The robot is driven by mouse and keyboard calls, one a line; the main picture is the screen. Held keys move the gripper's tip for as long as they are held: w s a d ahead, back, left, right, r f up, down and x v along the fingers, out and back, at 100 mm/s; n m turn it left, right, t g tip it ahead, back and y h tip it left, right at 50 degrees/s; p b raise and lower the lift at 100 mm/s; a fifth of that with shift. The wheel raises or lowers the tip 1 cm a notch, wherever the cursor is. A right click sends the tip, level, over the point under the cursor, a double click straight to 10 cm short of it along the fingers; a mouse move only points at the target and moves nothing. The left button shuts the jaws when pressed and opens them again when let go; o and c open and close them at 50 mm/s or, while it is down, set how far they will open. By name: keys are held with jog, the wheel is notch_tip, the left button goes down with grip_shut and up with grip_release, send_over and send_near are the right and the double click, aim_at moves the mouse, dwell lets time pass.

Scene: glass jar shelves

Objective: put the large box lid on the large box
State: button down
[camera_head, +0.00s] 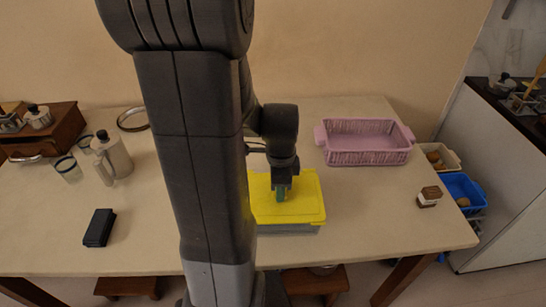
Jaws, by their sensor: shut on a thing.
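The large box lid (303,204) is yellow and flat, and it lies over the large box (290,229), of which only a grey lower edge shows beneath it. The lid looks level, but I cannot tell whether it is fully seated. My gripper (281,194) points down over the middle of the lid and is shut on a small greenish part there, which looks like the lid's handle. My arm hides the left side of the lid and box.
A pink basket (367,157) stands behind to the right. A metal pot (113,157), a glass (67,169) and a black case (99,228) are on the left.

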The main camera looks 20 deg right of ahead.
jog(key=shift+f, duration=0.2)
jog(key=c, duration=1)
grip_release()
jog(key=shift+r, duration=0.1)
jog(key=shift+r+p, duration=3.35)
jog(key=shift+r, duration=0.65)
notch_tip(320, 180, up, 14)
jog(key=shift+f+p, duration=0.15)
jog(key=shift+p, duration=0.15)
